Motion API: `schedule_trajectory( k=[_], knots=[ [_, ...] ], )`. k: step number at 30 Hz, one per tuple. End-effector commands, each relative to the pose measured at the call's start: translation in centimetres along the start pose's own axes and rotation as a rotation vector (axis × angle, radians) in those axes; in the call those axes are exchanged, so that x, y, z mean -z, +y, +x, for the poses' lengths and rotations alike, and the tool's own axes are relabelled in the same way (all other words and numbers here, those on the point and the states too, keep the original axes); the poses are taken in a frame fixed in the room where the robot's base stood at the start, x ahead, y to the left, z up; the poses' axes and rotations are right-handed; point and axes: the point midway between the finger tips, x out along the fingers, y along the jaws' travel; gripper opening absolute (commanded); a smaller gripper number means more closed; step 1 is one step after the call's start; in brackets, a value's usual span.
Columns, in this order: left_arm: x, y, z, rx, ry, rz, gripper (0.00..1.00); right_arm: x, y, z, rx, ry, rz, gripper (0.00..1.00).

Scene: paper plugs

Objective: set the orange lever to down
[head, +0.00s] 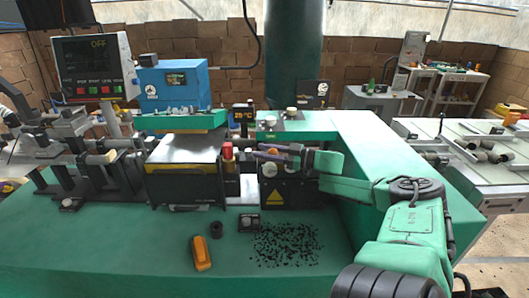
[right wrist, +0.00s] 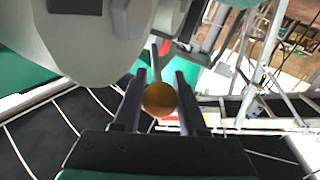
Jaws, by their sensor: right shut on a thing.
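The orange lever's round knob (right wrist: 158,99) sits between the two fingers of my right gripper (right wrist: 160,103) in the right wrist view. In the head view, my right gripper (head: 270,157) reaches in from the right, in front of the black control box (head: 290,192) with a yellow warning triangle. Its fingers are shut on the orange knob (head: 271,151), which is partly hidden by them. The lever's shaft and its exact angle are hard to make out. My left gripper is not in view.
A red-topped post (head: 228,151) stands just left of the fingertips. On the green bench (head: 130,240) lie an orange object (head: 201,253), a small black ring (head: 216,229) and scattered dark bits (head: 285,243). A monitor (head: 93,66) reading OFF stands at the left.

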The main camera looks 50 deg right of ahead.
Motion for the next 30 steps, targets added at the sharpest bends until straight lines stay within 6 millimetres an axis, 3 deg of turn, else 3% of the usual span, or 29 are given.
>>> schedule_trajectory(
  k=[5,6,8,20,30],
  knots=[
    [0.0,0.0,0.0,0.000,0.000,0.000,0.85,0.1,0.1,0.0,-0.001,0.002,0.000,0.00],
    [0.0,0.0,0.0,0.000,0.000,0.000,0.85,0.1,0.1,0.0,-0.002,0.002,0.000,0.45],
    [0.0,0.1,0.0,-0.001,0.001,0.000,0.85,0.1,0.0,0.0,-0.002,0.002,0.000,0.68],
    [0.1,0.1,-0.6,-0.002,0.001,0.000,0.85,0.7,0.1,0.0,-0.002,0.002,0.001,0.70],
    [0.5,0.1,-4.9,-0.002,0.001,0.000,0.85,7.8,1.5,0.0,-0.002,0.003,0.000,0.70]
  ],
)
